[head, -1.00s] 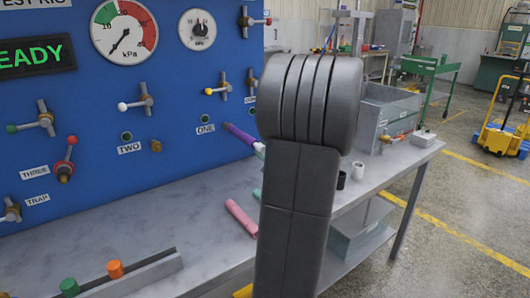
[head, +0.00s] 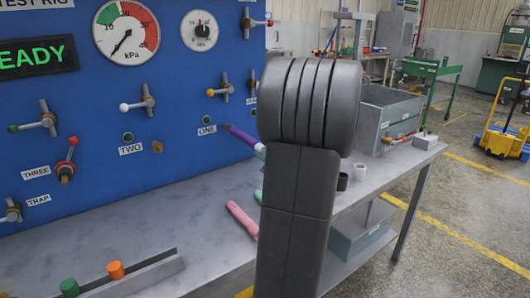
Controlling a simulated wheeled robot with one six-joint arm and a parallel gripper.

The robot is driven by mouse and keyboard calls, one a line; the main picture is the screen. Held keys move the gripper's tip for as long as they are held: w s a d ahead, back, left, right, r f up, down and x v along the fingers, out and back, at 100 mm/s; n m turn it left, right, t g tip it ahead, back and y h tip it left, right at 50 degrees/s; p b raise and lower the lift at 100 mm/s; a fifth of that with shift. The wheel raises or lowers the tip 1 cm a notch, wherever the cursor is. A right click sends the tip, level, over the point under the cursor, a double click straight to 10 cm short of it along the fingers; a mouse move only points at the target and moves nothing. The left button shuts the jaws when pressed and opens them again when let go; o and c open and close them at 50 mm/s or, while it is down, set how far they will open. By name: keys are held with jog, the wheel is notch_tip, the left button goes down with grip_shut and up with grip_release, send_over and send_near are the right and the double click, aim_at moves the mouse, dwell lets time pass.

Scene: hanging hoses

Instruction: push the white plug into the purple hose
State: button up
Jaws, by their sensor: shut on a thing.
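The purple hose (head: 242,135) sticks out from the blue panel near the label ONE and slopes down to the right. A small white piece (head: 260,148) shows at its lower end, at the edge of my arm; I cannot tell whether it is the white plug or how far in it sits. My dark grey arm stands in front and hides what lies just right of there. My gripper is hidden behind the arm, so its jaws and what they hold do not show.
A pink hose piece (head: 242,220) lies on the grey bench (head: 190,235). A white cup-like piece (head: 360,171) and a black one (head: 342,181) stand right of my arm. Green (head: 69,287) and orange (head: 116,270) plugs sit in a rail at front left. A metal box (head: 388,118) stands behind.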

jog(key=shift+w+a, duration=0.2)
jog(key=shift+w, duration=0.1)
dwell(0.4)
jog(key=o, duration=1)
jog(key=shift+w+a, duration=0.1)
jog(key=shift+o, duration=0.2)
jog(key=v, duration=1.4)
jog(key=shift+b, duration=0.35)
jog(key=x, duration=1.4)
